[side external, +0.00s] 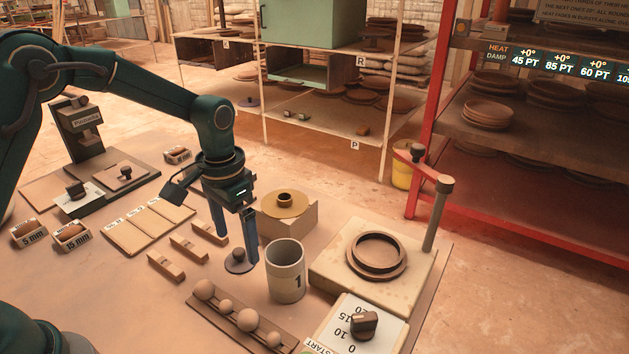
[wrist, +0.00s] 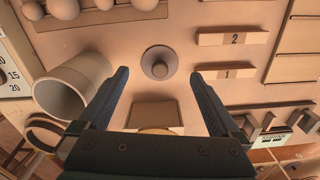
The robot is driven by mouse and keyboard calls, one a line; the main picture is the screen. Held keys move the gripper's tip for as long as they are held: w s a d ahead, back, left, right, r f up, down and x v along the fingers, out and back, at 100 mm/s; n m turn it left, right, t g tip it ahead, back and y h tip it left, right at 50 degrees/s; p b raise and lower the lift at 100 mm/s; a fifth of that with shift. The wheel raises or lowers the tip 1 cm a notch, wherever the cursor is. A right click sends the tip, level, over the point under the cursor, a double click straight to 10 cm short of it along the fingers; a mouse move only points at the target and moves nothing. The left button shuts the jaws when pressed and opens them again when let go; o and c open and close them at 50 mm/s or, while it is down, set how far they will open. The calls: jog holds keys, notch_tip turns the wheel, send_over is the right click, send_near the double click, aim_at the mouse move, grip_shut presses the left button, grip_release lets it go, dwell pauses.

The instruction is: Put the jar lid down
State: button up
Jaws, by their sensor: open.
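The jar lid (side external: 238,262) is a small grey disc with a round knob on top. It lies flat on the table, knob up, just left of the jar and apart from it; it also shows in the wrist view (wrist: 160,63). My gripper (side external: 236,248) is open and points down over the lid, one finger on each side of the knob. In the wrist view the fingers (wrist: 159,74) stand wide apart with a clear gap to the lid. The grey jar (side external: 286,275) marked 1 stands upright and uncovered.
A rack of several balls (side external: 238,318) lies in front of the jar. Numbered wooden blocks (side external: 188,248) lie left of the lid. A block with a brass-coloured disc (side external: 287,205) is behind the jar. The press base with a ring (side external: 376,255) is at the right.

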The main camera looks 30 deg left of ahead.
aim_at(239, 250)
jog(key=s+r+t, duration=0.1)
jog(key=s+r, duration=0.3)
jog(key=r, duration=0.3)
jog(key=s+r+t, duration=0.2)
jog(key=s+r, duration=0.2)
jog(key=r, duration=0.3)
jog(key=s+f+n+t, duration=0.1)
jog(key=s+t, duration=0.1)
jog(key=s, duration=0.6)
jog(key=shift+d+f+n+t, duration=0.25)
jog(key=shift+f+n+t, duration=0.05)
jog(key=shift+f+n, duration=0.1)
dwell(0.4)
